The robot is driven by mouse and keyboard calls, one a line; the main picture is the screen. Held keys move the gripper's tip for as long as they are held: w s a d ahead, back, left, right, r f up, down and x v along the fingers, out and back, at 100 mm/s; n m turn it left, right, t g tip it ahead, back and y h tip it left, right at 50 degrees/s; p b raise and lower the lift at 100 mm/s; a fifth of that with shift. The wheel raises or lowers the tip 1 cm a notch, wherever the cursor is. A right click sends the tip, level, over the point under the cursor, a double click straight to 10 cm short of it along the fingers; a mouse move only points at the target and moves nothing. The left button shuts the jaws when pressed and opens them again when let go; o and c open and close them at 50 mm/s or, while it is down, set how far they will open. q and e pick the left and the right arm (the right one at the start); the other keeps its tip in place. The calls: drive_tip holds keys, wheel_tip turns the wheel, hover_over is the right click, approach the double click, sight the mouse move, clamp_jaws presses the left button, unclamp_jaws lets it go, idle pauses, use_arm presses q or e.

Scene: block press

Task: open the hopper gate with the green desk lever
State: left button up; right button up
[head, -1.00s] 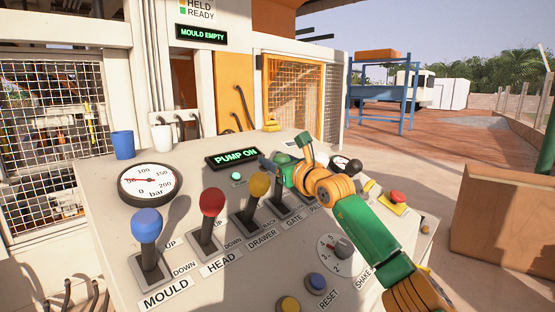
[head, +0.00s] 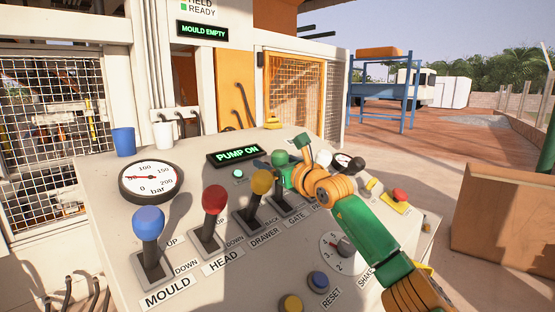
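The green desk lever (head: 279,158) stands on the sloping desk over the slot labelled GATE, fourth in the lever row. Its round green knob shows beside my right gripper (head: 283,170), which reaches in from the lower right. A dark finger part shows just left of the knob, and the gripper's wrist covers the right side. Whether the fingers press on the knob is hidden. My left gripper is out of view. The hopper gate cannot be made out.
Blue (head: 148,222), red (head: 214,198) and yellow (head: 261,183) levers stand left of the green one. A pressure gauge (head: 152,182), a "PUMP ON" display (head: 234,155) and two cups are behind them. Knobs and buttons line the desk's right side.

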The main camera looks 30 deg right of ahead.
drive_tip(key=shift+w+a, duration=0.15)
drive_tip(key=shift+w, duration=0.15)
drive_tip(key=s+b, duration=0.6)
drive_tip(key=s, duration=0.1)
drive_tip(key=shift+d, duration=0.25)
idle(2.6)
